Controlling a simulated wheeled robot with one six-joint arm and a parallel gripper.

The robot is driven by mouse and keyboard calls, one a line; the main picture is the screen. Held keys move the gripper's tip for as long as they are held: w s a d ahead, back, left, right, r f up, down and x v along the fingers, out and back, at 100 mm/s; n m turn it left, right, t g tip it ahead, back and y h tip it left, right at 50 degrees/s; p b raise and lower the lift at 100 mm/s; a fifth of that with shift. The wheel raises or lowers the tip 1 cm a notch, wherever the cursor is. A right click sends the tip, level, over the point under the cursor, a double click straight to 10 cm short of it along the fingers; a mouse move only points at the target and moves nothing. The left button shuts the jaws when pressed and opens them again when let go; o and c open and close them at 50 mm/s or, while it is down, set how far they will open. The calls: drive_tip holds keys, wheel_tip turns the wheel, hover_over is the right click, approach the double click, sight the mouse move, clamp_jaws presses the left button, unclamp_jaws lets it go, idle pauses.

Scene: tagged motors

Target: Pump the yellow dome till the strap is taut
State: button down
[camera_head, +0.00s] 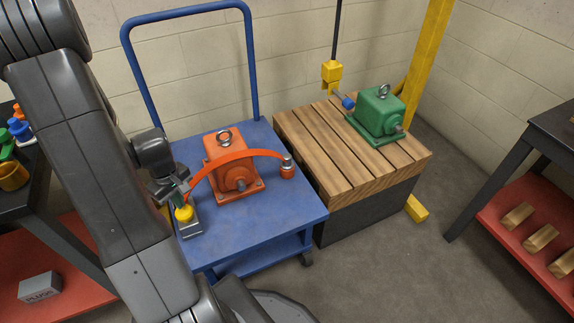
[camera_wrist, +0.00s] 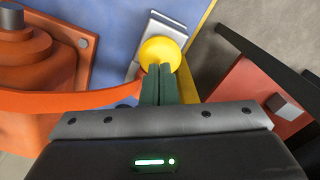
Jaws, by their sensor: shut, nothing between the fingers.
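The yellow dome (camera_head: 184,214) sits on a metal ratchet base (camera_head: 191,229) at the left edge of the blue cart (camera_head: 240,219). It also shows in the wrist view (camera_wrist: 161,53). My gripper (camera_head: 179,196) is shut and empty, with its fingertips at the dome from above; I cannot tell whether they touch it. The orange strap (camera_head: 233,155) arches over the orange motor (camera_head: 222,164) and bows up clear of it, so it looks slack.
A green motor (camera_head: 379,114) stands on a slatted wooden pallet (camera_head: 339,167) right of the cart, beside a yellow hoist hook block (camera_head: 332,73). A dark bench with a red lower shelf (camera_head: 70,267) stands left. Another shelf (camera_head: 540,225) is at right.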

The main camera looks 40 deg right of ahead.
drive_tip(key=shift+f+b, duration=1.2)
drive_tip(key=shift+f, duration=0.4)
drive_tip(key=shift+r+p, duration=1.25)
drive_tip(key=shift+r, duration=0.4)
drive_tip(key=shift+r, duration=0.1)
wheel_tip(320, 180, up, 7)
drive_tip(key=p, duration=0.5)
drive_tip(key=shift+f, duration=0.2)
